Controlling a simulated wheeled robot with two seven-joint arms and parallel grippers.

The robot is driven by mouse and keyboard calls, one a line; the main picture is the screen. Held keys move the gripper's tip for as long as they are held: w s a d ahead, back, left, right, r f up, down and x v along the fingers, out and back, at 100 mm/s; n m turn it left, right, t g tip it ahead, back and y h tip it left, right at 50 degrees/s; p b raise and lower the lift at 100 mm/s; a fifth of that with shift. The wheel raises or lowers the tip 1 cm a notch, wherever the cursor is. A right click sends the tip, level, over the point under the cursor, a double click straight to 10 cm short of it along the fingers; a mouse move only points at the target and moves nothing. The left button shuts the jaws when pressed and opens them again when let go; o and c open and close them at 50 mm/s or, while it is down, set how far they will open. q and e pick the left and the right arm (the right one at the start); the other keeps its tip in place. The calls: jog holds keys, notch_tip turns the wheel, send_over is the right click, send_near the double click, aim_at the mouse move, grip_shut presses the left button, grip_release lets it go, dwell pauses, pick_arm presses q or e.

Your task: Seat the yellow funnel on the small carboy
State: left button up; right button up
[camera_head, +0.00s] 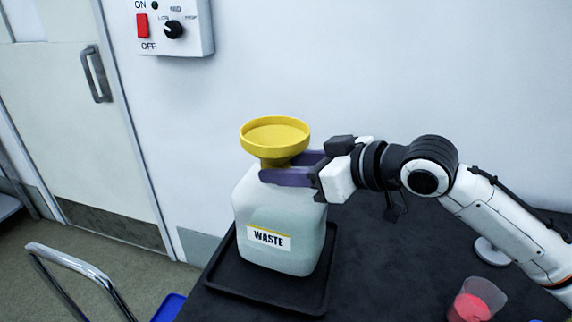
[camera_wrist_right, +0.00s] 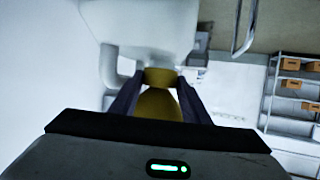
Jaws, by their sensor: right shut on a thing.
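The yellow funnel (camera_head: 275,135) is upright above the mouth of the white carboy (camera_head: 275,215), which has a WASTE label. My right gripper (camera_head: 279,166) comes in from the right, its dark fingers shut on the funnel's lower part. In the right wrist view the yellow funnel (camera_wrist_right: 158,104) is between the two fingers (camera_wrist_right: 160,84), with the white carboy (camera_wrist_right: 150,28) close beyond it. The carboy's mouth is hidden by the funnel and fingers, so I cannot tell if the funnel touches it. My left gripper is not in view.
The carboy stands in a black tray (camera_head: 255,292) on a dark bench (camera_head: 385,265). A cup with pink contents (camera_head: 477,300) is at the lower right. A switch box (camera_head: 172,25) hangs on the wall behind. A metal rail (camera_head: 75,263) stands at the lower left.

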jog(key=shift+f, duration=0.15)
jog(key=shift+f, duration=0.2)
jog(key=o, duration=1.2)
